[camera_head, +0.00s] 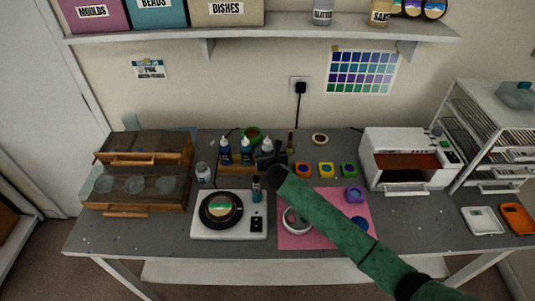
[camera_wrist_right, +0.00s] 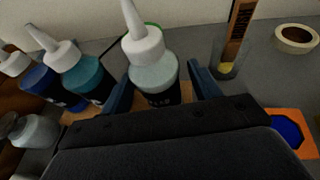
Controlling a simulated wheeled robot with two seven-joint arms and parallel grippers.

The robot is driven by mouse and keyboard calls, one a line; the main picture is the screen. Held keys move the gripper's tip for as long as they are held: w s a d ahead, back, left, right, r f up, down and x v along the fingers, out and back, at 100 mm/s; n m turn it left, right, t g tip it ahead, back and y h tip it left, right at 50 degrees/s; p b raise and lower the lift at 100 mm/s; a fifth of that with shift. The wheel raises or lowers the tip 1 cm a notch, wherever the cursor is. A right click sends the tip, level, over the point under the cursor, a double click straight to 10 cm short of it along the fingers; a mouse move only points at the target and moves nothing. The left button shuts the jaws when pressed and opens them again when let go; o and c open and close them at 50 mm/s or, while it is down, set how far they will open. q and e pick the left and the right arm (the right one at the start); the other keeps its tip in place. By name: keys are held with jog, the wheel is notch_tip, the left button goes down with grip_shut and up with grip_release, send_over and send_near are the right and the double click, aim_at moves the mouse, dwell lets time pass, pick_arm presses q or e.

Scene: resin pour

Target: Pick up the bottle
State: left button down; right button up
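Several squeeze bottles with white nozzle caps stand in a row on a wooden stand (camera_head: 232,170) at the back of the table. In the right wrist view, a pale grey-blue bottle (camera_wrist_right: 155,76) stands upright between the fingers of my right gripper (camera_wrist_right: 160,88). The fingers are open, with a small gap visible on each side of it. A teal bottle (camera_wrist_right: 82,74) and a blue bottle (camera_wrist_right: 40,84) stand to its left. In the head view, my right gripper (camera_head: 267,157) is at the right end of the row and partly hides that bottle. My left gripper is not in view.
A white scale (camera_head: 205,229) with a round dark mould stands in front of the stand. A wooden drawer box (camera_head: 135,185) is at left. Coloured pots (camera_head: 326,170), a pink mat (camera_head: 330,196) and a white oven (camera_head: 405,160) are to the right. A shelf (camera_head: 270,36) hangs above.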

aim_at(268, 148)
jog(key=c, duration=1.1)
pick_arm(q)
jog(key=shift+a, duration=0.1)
pick_arm(e)
jog(key=shift+o, duration=0.2)
jog(key=shift+r, duration=0.1)
